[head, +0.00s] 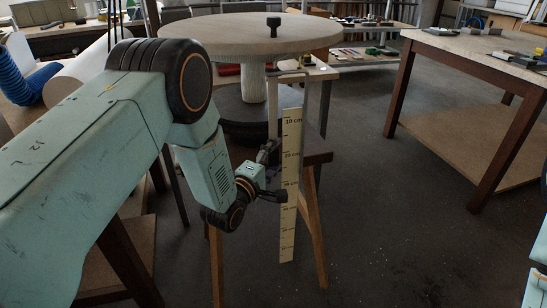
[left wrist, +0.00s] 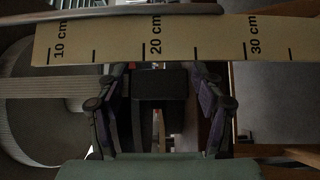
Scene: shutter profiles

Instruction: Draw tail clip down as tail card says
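A pale scale strip (head: 289,205) with centimetre marks hangs upright before the round stand; it crosses the top of the left wrist view (left wrist: 110,40), showing 10, 20 and 30 cm. My left gripper (head: 272,173) is beside the strip, fingers apart, around the 20 cm mark. In the left wrist view its fingers (left wrist: 160,110) stand wide either side of a dark block (left wrist: 160,84) just below the strip's edge. I cannot tell whether this block is the tail clip or whether anything touches it. I cannot make out a tail card. My right gripper is out of view.
A grey rod (left wrist: 120,14) runs along the strip. A wooden trestle (head: 316,220) stands behind it. A workbench (head: 480,47) is at right; open floor lies between.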

